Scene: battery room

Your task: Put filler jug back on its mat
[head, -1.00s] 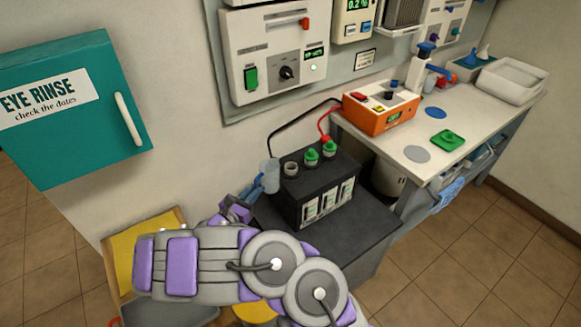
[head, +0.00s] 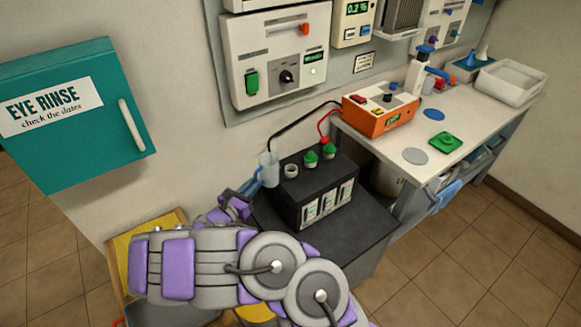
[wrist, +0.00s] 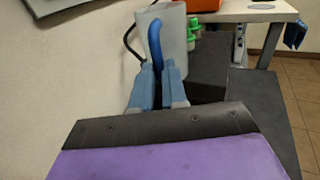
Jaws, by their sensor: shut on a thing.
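The filler jug (head: 270,166) is a pale, translucent vessel with a blue handle. It is held in the air at the left end of the black battery, against the wall side. In the wrist view the jug (wrist: 175,32) appears upright, with its handle between the fingers. My gripper (head: 256,185) is shut on that handle, and its blue fingers (wrist: 157,86) show in the wrist view. On the bench at the right lie a round grey mat (head: 415,156) and a round blue mat (head: 435,113). I cannot tell from their looks which is the jug's.
The battery (head: 313,190) has green caps and one open-looking pale port (head: 291,171). An orange charger (head: 380,114) with cables stands on the bench (head: 470,115). A green square piece (head: 445,142) lies beside the grey mat. A teal eye rinse cabinet (head: 70,110) juts out at left.

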